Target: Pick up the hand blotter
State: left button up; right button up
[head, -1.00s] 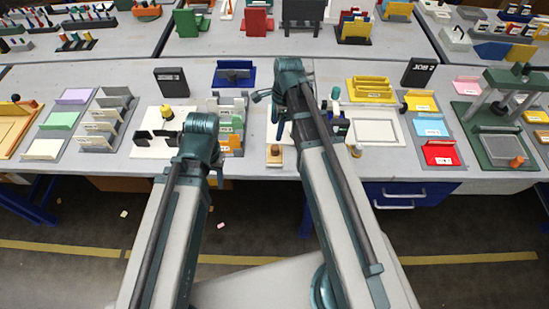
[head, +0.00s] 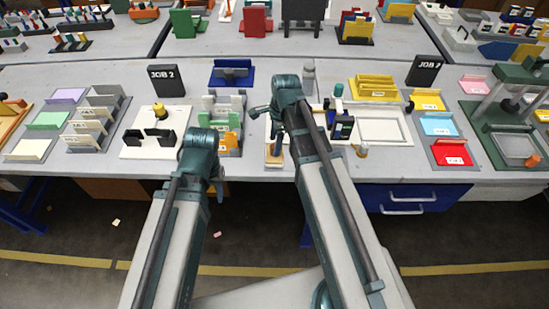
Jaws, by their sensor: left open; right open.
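A small wooden block with a pale front (head: 273,157), which looks like the hand blotter, sits at the table's front edge near the middle. My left gripper (head: 217,183) hangs low at the front edge, left of the block, partly behind my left wrist, open and empty.
A white board with black pieces (head: 134,152) lies further left. To the right are a small black device (head: 342,128), a white tray (head: 381,139) and coloured card trays (head: 437,125).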

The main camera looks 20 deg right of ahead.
notch_tip(320, 180, down, 3)
jog(key=shift+a+b, duration=0.15)
jog(key=shift+b, duration=0.85)
pick_arm(q)
notch_tip(320, 180, down, 3)
jog(key=shift+r, duration=0.1)
pick_arm(e)
jog(key=shift+r, duration=0.15)
grip_shut()
